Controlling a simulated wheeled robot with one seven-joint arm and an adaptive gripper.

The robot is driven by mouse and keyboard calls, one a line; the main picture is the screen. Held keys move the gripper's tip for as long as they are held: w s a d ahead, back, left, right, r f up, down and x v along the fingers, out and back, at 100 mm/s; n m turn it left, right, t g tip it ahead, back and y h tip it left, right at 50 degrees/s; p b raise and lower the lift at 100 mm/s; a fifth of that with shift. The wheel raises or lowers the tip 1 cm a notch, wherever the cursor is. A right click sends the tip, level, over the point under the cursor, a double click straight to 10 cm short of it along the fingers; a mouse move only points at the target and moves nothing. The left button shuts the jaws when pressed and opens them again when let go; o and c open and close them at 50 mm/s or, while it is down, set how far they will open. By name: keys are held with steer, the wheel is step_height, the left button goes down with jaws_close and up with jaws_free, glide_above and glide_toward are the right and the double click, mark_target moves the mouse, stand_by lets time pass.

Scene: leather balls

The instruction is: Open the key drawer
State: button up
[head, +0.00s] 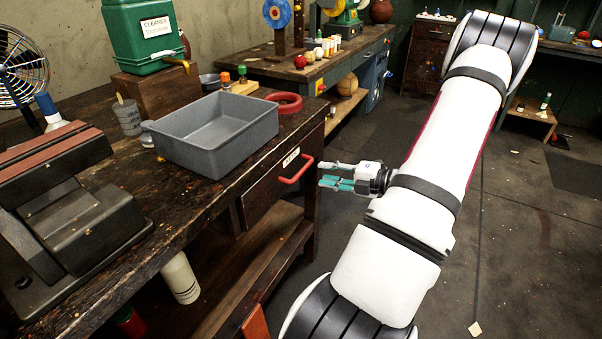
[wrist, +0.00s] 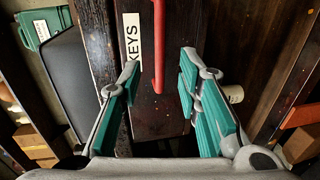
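The key drawer (head: 262,197) is a dark wooden drawer under the workbench top, and its front looks flush with the bench. It has a red bar handle (head: 297,170) and a white label. In the wrist view the label reads KEYS (wrist: 131,38), and the red handle (wrist: 158,45) shows between my fingers, with the drawer front (wrist: 160,118) behind. My gripper (head: 322,173) is open and empty, with teal pads, just right of the handle in the head view. Its fingertips (wrist: 160,68) lie either side of the handle without visibly touching it.
A lower shelf (head: 240,275) lies beneath the drawer. The floor (head: 535,230) right of my arm is mostly clear. Another bench (head: 275,60) stands behind.

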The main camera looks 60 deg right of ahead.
mark_target(303, 168)
steer(key=b+x, duration=0.1)
steer(key=x, duration=0.7)
steer(key=shift+w+b, duration=0.25)
steer(key=shift+b, duration=0.05)
jaws_close()
